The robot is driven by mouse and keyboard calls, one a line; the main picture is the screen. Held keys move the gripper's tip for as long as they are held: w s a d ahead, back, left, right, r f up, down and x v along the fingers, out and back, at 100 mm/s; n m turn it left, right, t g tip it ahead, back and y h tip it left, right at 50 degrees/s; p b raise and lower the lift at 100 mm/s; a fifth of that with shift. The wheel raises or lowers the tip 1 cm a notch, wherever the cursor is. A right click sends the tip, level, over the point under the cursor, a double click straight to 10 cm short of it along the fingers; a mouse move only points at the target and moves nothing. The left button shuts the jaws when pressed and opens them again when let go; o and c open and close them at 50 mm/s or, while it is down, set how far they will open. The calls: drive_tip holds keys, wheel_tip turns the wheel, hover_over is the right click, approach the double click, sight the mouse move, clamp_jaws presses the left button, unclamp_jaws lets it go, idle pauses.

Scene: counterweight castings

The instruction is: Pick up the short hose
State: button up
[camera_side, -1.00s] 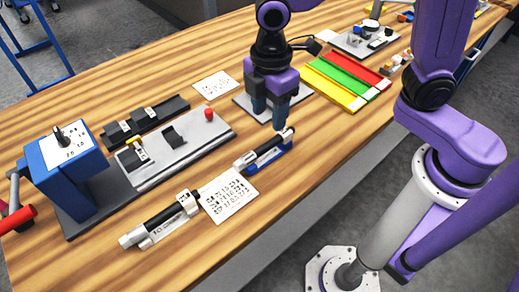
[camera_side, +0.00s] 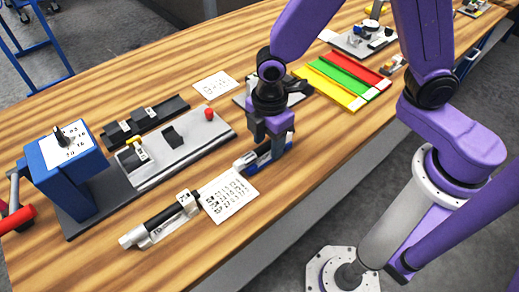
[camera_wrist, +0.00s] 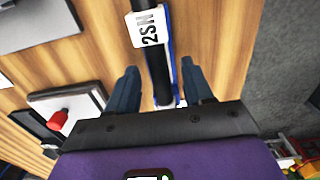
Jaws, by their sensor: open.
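The short hose (camera_wrist: 157,72) is black with a white tag (camera_wrist: 149,28) marked "2SN". It lies in a blue cradle (camera_side: 270,160) near the front edge of the bench. My gripper (camera_wrist: 160,85) is open, with one finger on each side of the hose in the wrist view. In the side view my gripper (camera_side: 270,143) is over the cradle and hides most of the hose; only its tagged left end (camera_side: 243,163) shows. I cannot tell whether the fingers touch the hose.
Another black hose (camera_side: 164,214) lies in a pale cradle to the left. A printed card (camera_side: 228,196) lies between the cradles. A grey fixture with a red knob (camera_side: 208,113) and a blue machine (camera_side: 65,165) stand behind. Coloured trays (camera_side: 343,80) lie at the back right.

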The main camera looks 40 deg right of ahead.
clamp_jaws()
drive_tip(key=shift+r, duration=0.1)
